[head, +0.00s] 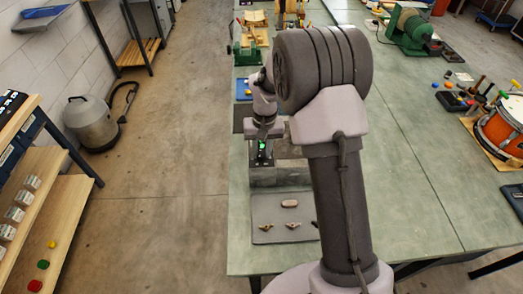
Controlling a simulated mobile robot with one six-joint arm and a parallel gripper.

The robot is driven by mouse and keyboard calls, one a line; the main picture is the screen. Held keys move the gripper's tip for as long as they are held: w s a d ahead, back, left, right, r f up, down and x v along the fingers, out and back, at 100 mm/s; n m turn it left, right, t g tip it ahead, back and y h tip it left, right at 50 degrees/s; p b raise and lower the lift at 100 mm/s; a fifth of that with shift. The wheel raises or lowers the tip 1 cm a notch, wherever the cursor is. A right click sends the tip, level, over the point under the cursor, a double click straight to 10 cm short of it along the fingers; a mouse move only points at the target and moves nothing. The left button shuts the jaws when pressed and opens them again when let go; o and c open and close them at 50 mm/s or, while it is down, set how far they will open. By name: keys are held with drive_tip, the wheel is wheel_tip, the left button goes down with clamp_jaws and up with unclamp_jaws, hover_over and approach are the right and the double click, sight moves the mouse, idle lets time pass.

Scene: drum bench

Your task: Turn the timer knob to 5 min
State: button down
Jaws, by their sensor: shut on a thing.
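My gripper (262,150) points down at the left part of the bench, over a grey box-like device (280,177). It shows small, with a green light on its dark body. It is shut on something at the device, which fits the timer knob. The knob itself, its pointer and the minute marks are hidden behind my gripper and arm, so I cannot read the setting.
A blue tray (243,88) and a green machine (248,55) stand behind. An orange drum (500,130) stands at the right. The bench's middle right is clear.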

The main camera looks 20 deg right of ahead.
sight(264, 153)
drive_tip(key=c, duration=1.1)
unclamp_jaws()
wheel_tip(264, 153, up, 17)
drive_tip(key=p, duration=0.4)
drive_tip(key=shift+d+r, duration=0.2)
drive_tip(key=shift+d, duration=0.25)
